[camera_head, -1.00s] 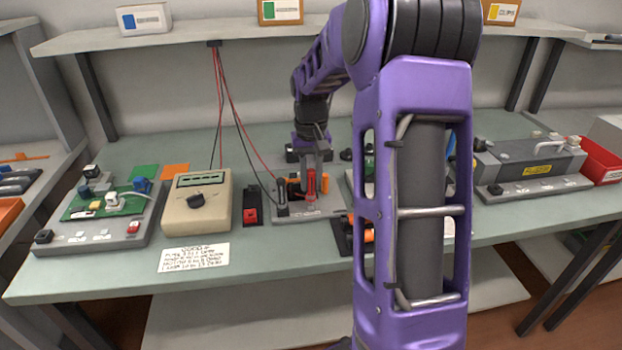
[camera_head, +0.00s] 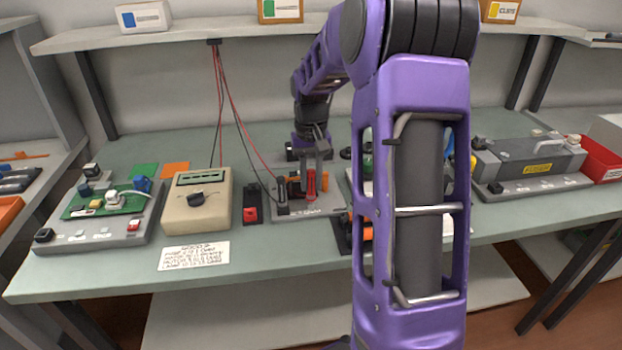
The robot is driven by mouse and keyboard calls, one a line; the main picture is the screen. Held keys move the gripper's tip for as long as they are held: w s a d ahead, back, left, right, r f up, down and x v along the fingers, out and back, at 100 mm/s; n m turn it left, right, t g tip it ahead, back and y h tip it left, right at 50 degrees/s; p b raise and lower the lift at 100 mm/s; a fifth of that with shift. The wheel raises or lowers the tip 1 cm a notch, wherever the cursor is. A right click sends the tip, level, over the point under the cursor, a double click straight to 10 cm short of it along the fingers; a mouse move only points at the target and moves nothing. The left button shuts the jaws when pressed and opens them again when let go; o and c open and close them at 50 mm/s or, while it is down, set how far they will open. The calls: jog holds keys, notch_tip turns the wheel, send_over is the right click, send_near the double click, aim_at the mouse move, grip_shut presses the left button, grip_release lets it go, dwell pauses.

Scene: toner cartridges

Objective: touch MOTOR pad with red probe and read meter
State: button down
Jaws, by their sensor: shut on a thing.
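My gripper (camera_head: 315,172) is shut on the red probe (camera_head: 312,183) and holds it upright over a grey board (camera_head: 330,212) in the middle of the bench. The probe's tip is at or just above the board; I cannot tell whether it touches a pad. The pad labels are too small to read, so the MOTOR pad cannot be picked out. A black probe (camera_head: 282,200) stands at the board's left side. The beige meter (camera_head: 197,201) stands left of the board, with a dark knob and a greenish display whose reading is not legible.
A handwritten card (camera_head: 195,256) lies in front of the meter. A grey board with a green circuit (camera_head: 110,203) is at the left. A grey unit (camera_head: 530,158) and a red bin (camera_head: 598,160) are at the right. My arm hides the bench right of centre.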

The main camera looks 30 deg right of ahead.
jog(key=shift+f, duration=0.45)
dwell(1.0)
notch_tip(320, 180, up, 7)
jog(key=p, duration=0.6)
jog(key=shift+r, duration=0.1)
jog(key=shift+s, duration=0.1)
dwell(0.5)
